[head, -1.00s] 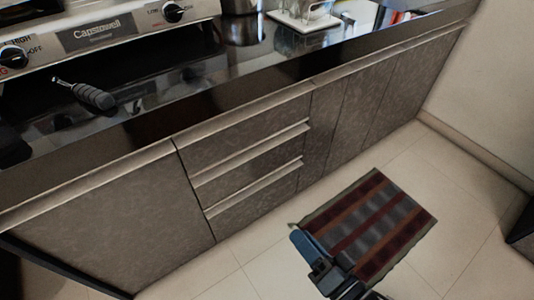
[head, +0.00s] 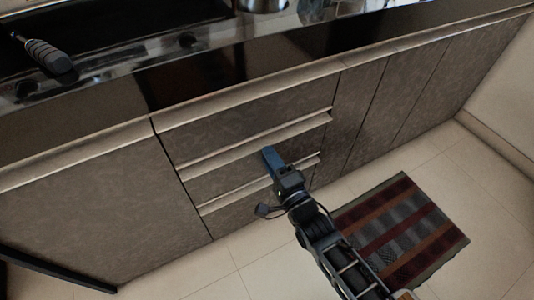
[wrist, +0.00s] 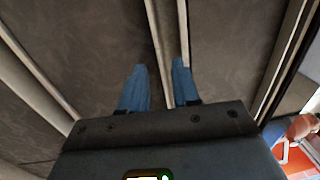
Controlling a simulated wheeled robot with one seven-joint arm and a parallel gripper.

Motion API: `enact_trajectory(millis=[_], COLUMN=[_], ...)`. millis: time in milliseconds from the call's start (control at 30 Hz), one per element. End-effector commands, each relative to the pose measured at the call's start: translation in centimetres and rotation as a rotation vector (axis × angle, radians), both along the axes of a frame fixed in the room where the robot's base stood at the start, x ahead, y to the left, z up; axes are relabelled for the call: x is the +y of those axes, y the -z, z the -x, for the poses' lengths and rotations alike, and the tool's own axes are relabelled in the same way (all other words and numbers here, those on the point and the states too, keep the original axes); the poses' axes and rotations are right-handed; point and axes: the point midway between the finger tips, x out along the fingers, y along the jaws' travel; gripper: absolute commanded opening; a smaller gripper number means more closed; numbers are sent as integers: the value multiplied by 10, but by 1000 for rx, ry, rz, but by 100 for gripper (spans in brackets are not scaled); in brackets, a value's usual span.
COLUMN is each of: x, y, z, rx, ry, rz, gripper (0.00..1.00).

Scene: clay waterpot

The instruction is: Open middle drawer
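The middle drawer (head: 222,179) is the second of three stacked drawers in the brown cabinet. Its front looks flush with the other fronts, so it appears closed. A pale handle rail (head: 215,163) runs along its top edge. My gripper (head: 268,156) is in front of this drawer, its blue fingers near the rail. In the wrist view, my gripper (wrist: 160,75) has its two blue fingers apart, with a pale rail (wrist: 158,55) passing between them in the picture. Nothing is seen held. I cannot tell whether the fingers touch the rail.
The top drawer (head: 245,118) is above and the bottom drawer (head: 240,212) below, both closed. A dark countertop (head: 190,80) overhangs them. A striped rug (head: 400,235) lies on the tiled floor at right. Plain cabinet doors (head: 400,105) flank the drawers.

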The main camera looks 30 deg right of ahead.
Motion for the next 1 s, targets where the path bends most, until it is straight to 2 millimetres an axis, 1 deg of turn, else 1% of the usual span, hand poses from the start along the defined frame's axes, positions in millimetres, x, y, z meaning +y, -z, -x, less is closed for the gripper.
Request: enact_trajectory(millis=[33, 200, 500, 567, 833, 1000], x=[0, 0, 0, 0, 0, 0], y=[1, -2, -2, -2, -2, -2], z=[-7, -20, -22, -22, -22, -22], rx=[-2, -1, 1, 1, 0, 0], ry=[0, 0, 0, 0, 0, 0], rz=[0, 0, 0, 0, 1, 1], gripper=[31, 31, 31, 26, 0, 0])
